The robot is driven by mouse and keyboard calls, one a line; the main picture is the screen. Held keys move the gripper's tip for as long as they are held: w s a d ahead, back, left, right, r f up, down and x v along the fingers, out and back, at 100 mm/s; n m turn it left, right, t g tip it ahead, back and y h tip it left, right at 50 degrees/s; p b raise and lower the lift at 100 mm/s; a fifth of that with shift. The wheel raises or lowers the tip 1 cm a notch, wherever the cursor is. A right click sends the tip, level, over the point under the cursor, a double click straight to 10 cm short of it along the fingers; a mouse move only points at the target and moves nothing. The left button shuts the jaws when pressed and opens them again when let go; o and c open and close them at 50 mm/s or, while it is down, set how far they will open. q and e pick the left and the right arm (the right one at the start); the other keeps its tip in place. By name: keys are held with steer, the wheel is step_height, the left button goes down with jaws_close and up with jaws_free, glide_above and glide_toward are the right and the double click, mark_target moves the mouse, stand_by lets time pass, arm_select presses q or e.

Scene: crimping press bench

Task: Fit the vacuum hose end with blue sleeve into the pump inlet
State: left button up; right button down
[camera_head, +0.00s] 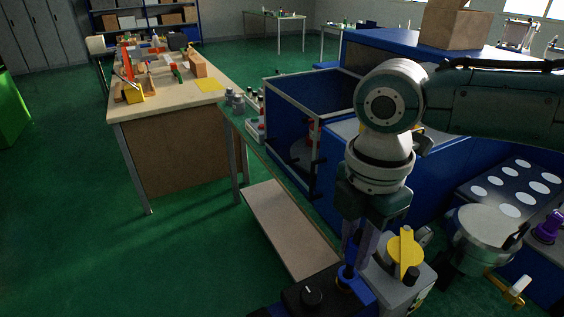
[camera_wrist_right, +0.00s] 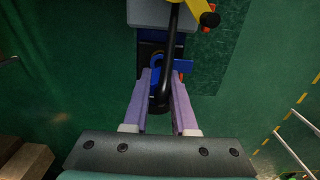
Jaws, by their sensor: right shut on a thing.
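My right gripper (camera_head: 354,262) points down at the bottom of the head view, its purple fingers shut on the dark vacuum hose end. In the right wrist view the black hose (camera_wrist_right: 161,98) runs between the fingers of the gripper (camera_wrist_right: 161,75) and curves up past the fingertips. A blue part (camera_wrist_right: 157,66) shows by the fingertips; I cannot tell whether it is the sleeve. In the head view the hose end (camera_head: 349,272) stands roughly upright over a brass-coloured ring (camera_head: 344,284), probably the pump inlet. I cannot tell how deep it sits. My left gripper is out of view.
A grey unit with a yellow knob (camera_head: 405,249) stands right beside the gripper. A round metal vessel (camera_head: 487,226) and a panel with white discs (camera_head: 511,186) lie further right. Green floor is free at left.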

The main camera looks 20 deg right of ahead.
mark_target(352, 260)
steer(key=shift+f, duration=0.35)
stand_by(0.3)
steer(key=shift+f+b, duration=1.05)
steer(key=shift+f, duration=0.2)
steer(key=c, duration=0.6)
jaws_free()
steer(key=shift+c, duration=0.2)
steer(key=shift+r, duration=0.15)
step_height(352, 260, up, 10)
steer(key=shift+f, duration=0.1)
